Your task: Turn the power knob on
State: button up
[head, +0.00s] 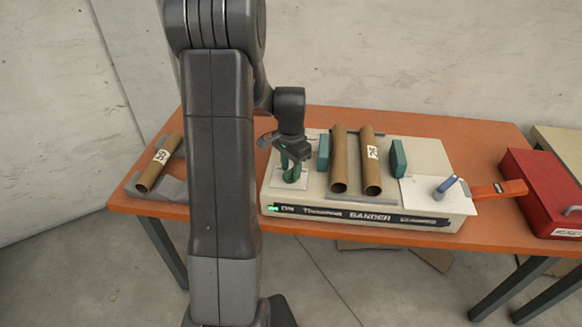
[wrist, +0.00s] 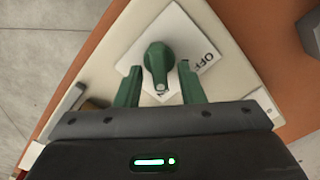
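The power knob (wrist: 159,58) is dark green and round with a raised grip bar, and a light mark shows at the bar's near end. It sits on a white square plate (wrist: 187,22) with the word OFF printed to its right. My gripper (wrist: 160,72) is open, with one green finger on each side of the knob's near part. I cannot tell whether either finger touches it. In the head view my gripper (head: 291,163) points down over the plate (head: 290,184) at the left end of the cream machine (head: 330,205); the knob is hard to separate from the fingers there.
Two cardboard tubes (head: 339,160) lie on the machine between teal blocks (head: 397,158). A blue-handled lever (head: 446,184) and an orange handle (head: 500,188) are at its right. A red box (head: 545,190) stands on the table's right; another tube (head: 158,163) lies at the left. A green light (head: 272,208) glows on the machine's front.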

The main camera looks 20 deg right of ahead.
aim_at(291, 170)
notch_tip(291, 170, up, 14)
dwell(0.7)
jog(key=shift+f, duration=0.15)
notch_tip(291, 170, down, 14)
jog(key=shift+r, duration=0.1)
dwell(0.7)
